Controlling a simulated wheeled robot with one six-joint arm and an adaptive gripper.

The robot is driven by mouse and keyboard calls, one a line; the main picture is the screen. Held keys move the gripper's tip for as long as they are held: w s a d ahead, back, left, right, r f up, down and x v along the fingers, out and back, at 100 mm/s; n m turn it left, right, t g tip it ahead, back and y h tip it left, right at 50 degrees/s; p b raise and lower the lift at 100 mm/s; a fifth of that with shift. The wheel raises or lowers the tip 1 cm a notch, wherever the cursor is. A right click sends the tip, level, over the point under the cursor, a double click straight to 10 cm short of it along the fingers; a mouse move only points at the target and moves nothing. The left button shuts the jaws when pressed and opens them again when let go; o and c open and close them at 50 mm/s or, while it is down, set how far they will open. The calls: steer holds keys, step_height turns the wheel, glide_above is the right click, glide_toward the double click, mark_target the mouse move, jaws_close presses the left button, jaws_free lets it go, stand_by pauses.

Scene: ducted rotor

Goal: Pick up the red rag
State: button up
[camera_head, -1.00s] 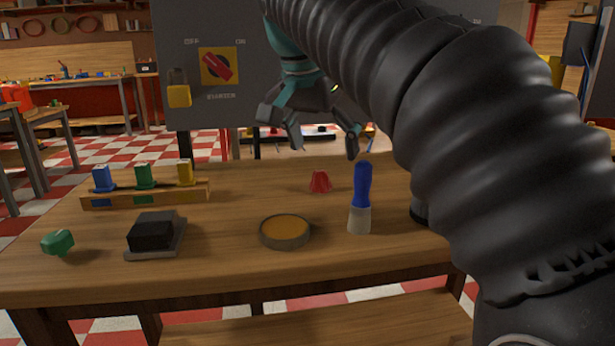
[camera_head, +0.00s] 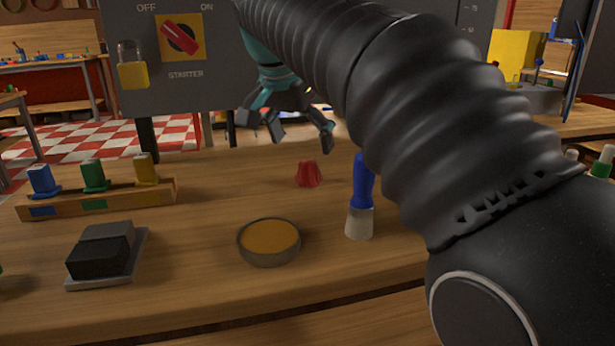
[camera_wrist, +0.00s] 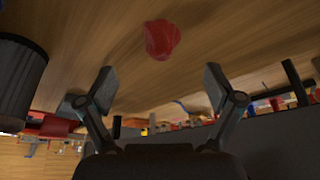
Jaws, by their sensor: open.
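The red rag (camera_head: 308,173) is a small crumpled lump on the wooden table, behind the round tin and left of the blue-handled brush. It also shows at the top middle of the wrist view (camera_wrist: 161,39), on bare wood. My gripper (camera_head: 301,143) is open and empty, above the table near the rag in the head view. In the wrist view its two fingers (camera_wrist: 160,82) are spread wide, and the rag lies beyond the fingertips, between their lines and apart from them.
A brush with a blue handle (camera_head: 362,185) stands close right of the rag. A round tin (camera_head: 268,243) with orange-brown contents is in front. A dark block on a grey plate (camera_head: 103,255) and a rack with coloured pieces (camera_head: 100,199) are at left. The starter panel (camera_head: 160,75) rises behind.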

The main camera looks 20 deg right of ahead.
mark_target(307, 160)
steer(key=shift+b+x, duration=0.35)
steer(key=shift+x, duration=3)
steer(key=shift+w, duration=0.15)
steer(key=c, duration=1.2)
